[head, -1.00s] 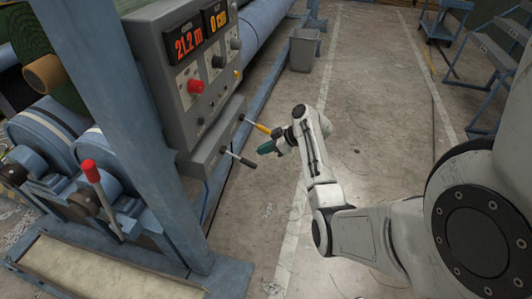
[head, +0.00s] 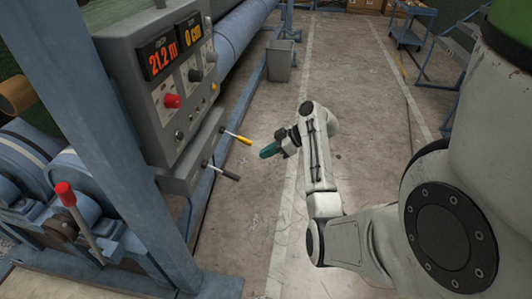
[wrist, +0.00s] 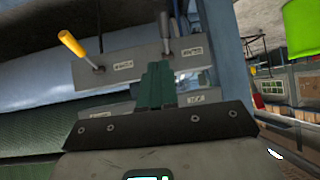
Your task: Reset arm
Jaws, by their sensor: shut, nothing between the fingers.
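My gripper (head: 269,150) has green fingers and is shut and empty. In the head view it hangs in the air over the floor, to the right of the control panel (head: 150,110) and apart from it. In the wrist view my gripper (wrist: 155,80) shows its green fingers together in front of the panel's lower lever plate (wrist: 130,65). A yellow-handled lever (head: 237,137) and a black-handled lever (head: 222,172) stick out of that plate, with clear space between them and my fingers. The yellow lever also shows in the wrist view (wrist: 78,47).
A blue post (head: 95,130) and a red-knobbed lever (head: 75,210) stand at the left. The panel reads 21.2 m and 0 cm. A grey bin (head: 280,60) and a blue cart (head: 411,25) stand farther back. The concrete floor (head: 255,230) around my arm is clear.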

